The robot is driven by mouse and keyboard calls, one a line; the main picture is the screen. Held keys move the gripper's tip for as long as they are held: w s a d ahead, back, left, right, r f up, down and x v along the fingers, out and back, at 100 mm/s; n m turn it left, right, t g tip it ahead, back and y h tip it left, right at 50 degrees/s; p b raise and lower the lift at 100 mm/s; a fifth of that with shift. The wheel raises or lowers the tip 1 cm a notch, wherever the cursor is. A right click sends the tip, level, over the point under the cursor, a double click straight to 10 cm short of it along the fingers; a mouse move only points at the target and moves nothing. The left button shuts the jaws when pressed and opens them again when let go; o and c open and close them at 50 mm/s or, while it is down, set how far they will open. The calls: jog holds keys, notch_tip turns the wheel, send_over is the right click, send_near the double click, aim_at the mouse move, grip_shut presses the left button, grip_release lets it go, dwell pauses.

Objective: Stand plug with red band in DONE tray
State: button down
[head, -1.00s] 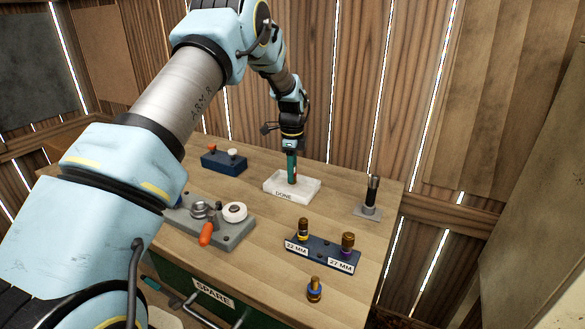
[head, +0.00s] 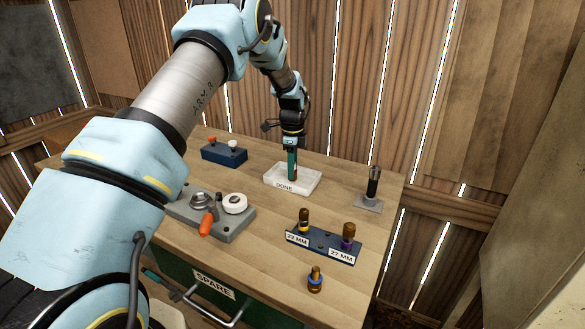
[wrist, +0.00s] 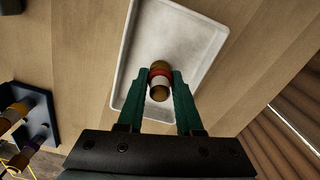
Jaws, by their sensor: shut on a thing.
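The brass plug with a red band (wrist: 161,72) is between the two green fingers of my gripper (wrist: 160,88) in the wrist view. My gripper (head: 292,170) is shut on it and points down over the white DONE tray (head: 308,188) in the head view. The tray also shows in the wrist view (wrist: 142,40), with the plug over its inner floor near the near side. In the head view the fingers mostly hide the plug. I cannot tell whether its lower end touches the tray floor.
A blue block marked 22 MM and 27 MM (head: 322,246) holds two plugs. Another plug (head: 315,279) stands in front of it. A dark post on a grey base (head: 370,203) is right of the tray. A grey fixture (head: 240,222) and blue block (head: 222,156) are left.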

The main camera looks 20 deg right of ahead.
jog(key=shift+f, duration=0.3)
jog(key=shift+c, duration=2.4)
grip_release()
jog(key=shift+r, duration=0.1)
jog(key=shift+r+p, duration=1.65)
jog(key=shift+r, duration=1.5)
